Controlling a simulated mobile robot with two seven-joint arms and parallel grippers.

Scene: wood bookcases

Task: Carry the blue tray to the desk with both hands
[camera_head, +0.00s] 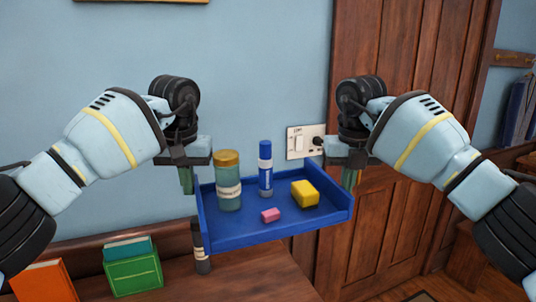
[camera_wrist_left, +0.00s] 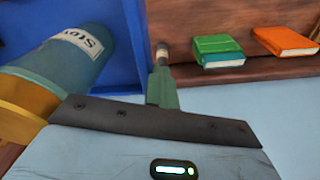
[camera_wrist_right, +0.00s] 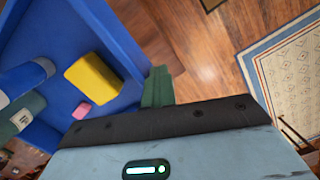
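The blue tray (camera_head: 262,240) hangs between my two grippers, looking roughly level, with floor far below its right side. On it are a jar with a yellow lid (camera_head: 228,185), a blue glue stick (camera_head: 265,170), a yellow block (camera_head: 305,194) and a pink eraser (camera_head: 270,215). My left gripper (camera_head: 187,180) is at the tray's left wall and my right gripper (camera_head: 350,178) at its right wall. Both appear shut on the walls. Each wrist view shows one green finger outside the tray wall; the other fingers are hidden. The wooden desk (camera_head: 170,285) is below left.
On the desk stand a green book (camera_head: 132,274), an orange book (camera_head: 45,282) and a dark bottle (camera_head: 201,262) close to the tray's left side. The right wrist view shows a rug (camera_wrist_right: 295,75) on the floor.

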